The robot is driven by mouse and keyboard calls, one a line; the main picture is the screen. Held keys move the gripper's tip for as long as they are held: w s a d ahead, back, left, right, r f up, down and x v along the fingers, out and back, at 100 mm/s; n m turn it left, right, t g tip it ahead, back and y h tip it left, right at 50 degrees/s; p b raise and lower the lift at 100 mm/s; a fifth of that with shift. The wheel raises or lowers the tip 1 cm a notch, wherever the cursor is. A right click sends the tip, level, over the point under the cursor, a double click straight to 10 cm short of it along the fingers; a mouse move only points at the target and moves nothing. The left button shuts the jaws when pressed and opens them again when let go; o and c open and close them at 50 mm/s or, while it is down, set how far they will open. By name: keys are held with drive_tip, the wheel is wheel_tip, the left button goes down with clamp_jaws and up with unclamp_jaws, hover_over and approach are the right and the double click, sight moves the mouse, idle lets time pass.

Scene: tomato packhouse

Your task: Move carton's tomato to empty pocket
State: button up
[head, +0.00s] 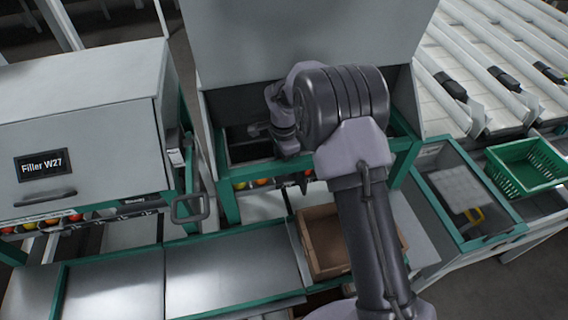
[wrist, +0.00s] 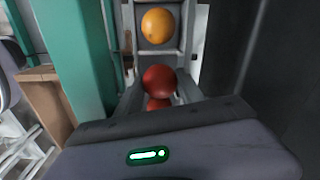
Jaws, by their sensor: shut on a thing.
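My gripper (head: 262,130) is inside the dark opening of the middle machine in the head view; its fingertips are hard to make out there. In the wrist view it is shut on a red tomato (wrist: 158,77), the larger of two in line with it. A second red tomato (wrist: 157,104) shows just below it, partly hidden by the held one and my gripper's body. An orange tomato (wrist: 157,26) sits in a pocket of the grey track beyond. The brown carton (head: 318,272) stands below the machine, partly hidden by my arm; no tomato shows in its visible part. No empty pocket is clearly visible.
A green post (wrist: 84,50) stands close on the left in the wrist view, with a dark wall (wrist: 265,50) on the right. The Filler W27 cabinet (head: 90,110) is at left. A green crate (head: 527,166) lies at right. The front metal tabletop (head: 230,275) is clear.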

drive_tip(key=shift+s+d+f, duration=0.1)
drive_tip(key=shift+s+f, duration=0.25)
drive_tip(key=shift+f, duration=0.3)
drive_tip(key=shift+s+d+f, duration=0.1)
drive_tip(key=shift+s+f, duration=0.25)
drive_tip(key=shift+f, duration=0.3)
drive_tip(key=o, duration=0.9)
drive_tip(key=shift+c, duration=1.2)
drive_tip(key=r+p, duration=0.1)
drive_tip(key=w+r+p, duration=0.1)
drive_tip(key=shift+a+r+g, duration=0.15)
drive_tip(key=shift+r+g, duration=0.15)
drive_tip(key=shift+w+a+r+p, duration=0.1)
drive_tip(key=shift+r+p, duration=0.5)
drive_tip(key=shift+r, duration=0.45)
drive_tip(key=shift+w+r+p, duration=0.1)
drive_tip(key=shift+r+p, duration=0.45)
drive_tip(key=shift+r, duration=0.5)
